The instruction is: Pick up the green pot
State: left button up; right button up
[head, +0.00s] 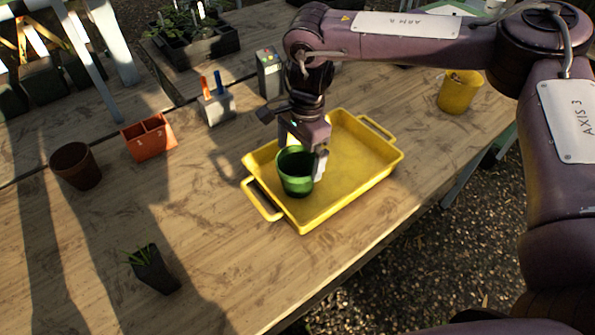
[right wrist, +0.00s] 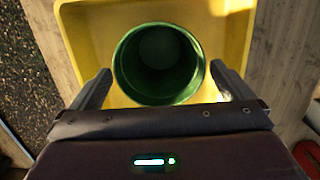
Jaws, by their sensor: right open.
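The green pot (head: 295,175) stands upright in the yellow tray (head: 365,180), near its left end. In the right wrist view the green pot (right wrist: 158,65) shows its open, empty top. My right gripper (head: 303,160) is open and low over the tray, right at the pot. In the right wrist view the right gripper (right wrist: 160,85) has one finger on each side of the pot's near part, with a gap at each side. The yellow tray (right wrist: 90,40) lies beneath. My left gripper is not in view.
A grey holder (head: 216,107) is behind. A yellow bucket (head: 459,92) stands at the far right. The table's front is clear.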

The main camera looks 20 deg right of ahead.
aim_at(297, 167)
jog(key=f, duration=0.3)
jog(key=shift+s+a+f+p, duration=0.15)
jog(key=shift+a+f+p, duration=0.15)
jog(key=shift+f, duration=0.3)
jog(key=c, duration=0.8)
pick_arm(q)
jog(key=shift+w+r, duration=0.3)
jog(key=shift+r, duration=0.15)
